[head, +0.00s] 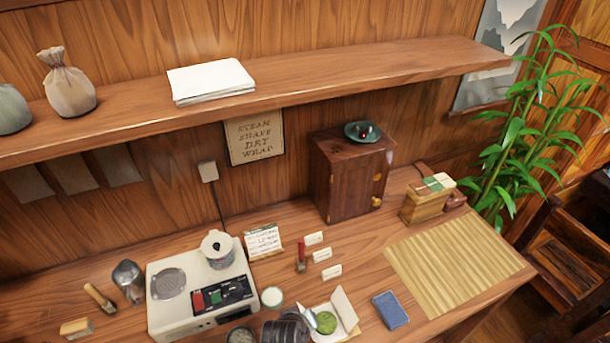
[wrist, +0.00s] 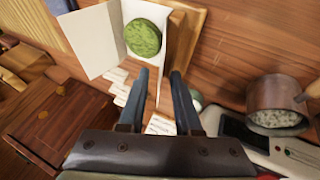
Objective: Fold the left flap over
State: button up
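A round green tea cake (head: 326,322) lies on an open white paper wrapper near the front edge of the table; it also shows in the wrist view (wrist: 143,38). The wrapper's right flap (head: 344,304) stands raised, and shows as the broad white panel (wrist: 88,42) in the wrist view. The left flap (wrist: 163,88) appears as a thin, near edge-on white strip between my fingers. My gripper (wrist: 161,72) is open, its fingertips apart beside the cake. I cannot tell whether a finger touches the flap. In the head view, a dark grey part of my arm stands left of the wrapper.
A cream steamer (head: 205,295) with a pot (head: 218,248) stands left of the wrapper. A small white-topped cup (head: 272,297) is close by. A blue book (head: 390,310) and a bamboo mat (head: 455,262) lie to the right. Small cards (head: 331,272) stand behind; a wooden cabinet (head: 345,180) is farther back.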

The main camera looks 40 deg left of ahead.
jog(key=shift+c, duration=0.3)
grip_shut()
dwell(1.1)
